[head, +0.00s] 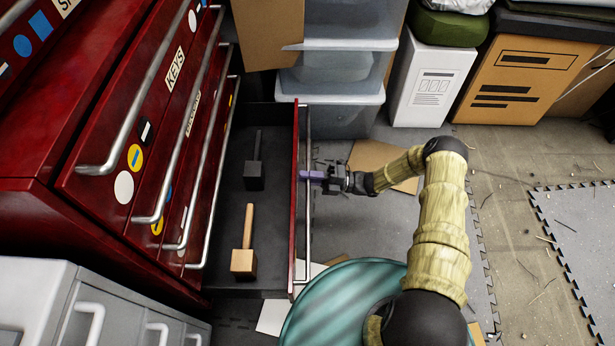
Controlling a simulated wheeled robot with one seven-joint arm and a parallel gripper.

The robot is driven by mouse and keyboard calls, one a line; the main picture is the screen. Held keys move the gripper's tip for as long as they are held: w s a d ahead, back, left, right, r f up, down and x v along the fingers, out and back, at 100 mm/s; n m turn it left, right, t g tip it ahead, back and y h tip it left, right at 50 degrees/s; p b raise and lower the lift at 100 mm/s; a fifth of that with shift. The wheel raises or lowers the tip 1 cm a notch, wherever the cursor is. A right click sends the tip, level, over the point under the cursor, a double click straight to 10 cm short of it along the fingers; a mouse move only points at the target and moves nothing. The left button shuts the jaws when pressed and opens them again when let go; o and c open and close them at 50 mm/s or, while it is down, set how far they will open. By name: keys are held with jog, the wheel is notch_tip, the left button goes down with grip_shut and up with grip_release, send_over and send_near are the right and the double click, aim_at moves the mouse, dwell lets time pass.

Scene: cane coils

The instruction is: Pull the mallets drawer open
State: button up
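A drawer (270,284) near the bottom of the red cabinet (75,140) stands pulled out to the right. A mallet with a dark head (254,176) and a mallet with a wooden head (244,262) lie on its dark floor. A long metal bar handle (307,235) runs along its red front. My gripper (312,176) is at this handle, past its middle toward the far end, with purple fingers reaching to the bar. The fingers are too small and edge-on to tell whether they are closed on it.
Clear plastic bins (335,85) stand behind the open drawer. A grey drawer unit (50,295) is at lower left. A white box (432,82) and a cardboard box (525,80) stand at the back. Floor at right is mostly free.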

jog(key=shift+d, duration=0.1)
jog(key=p+v, duration=0.2)
jog(key=v, duration=1.5)
jog(key=shift+d, duration=0.15)
jog(key=shift+s, duration=0.1)
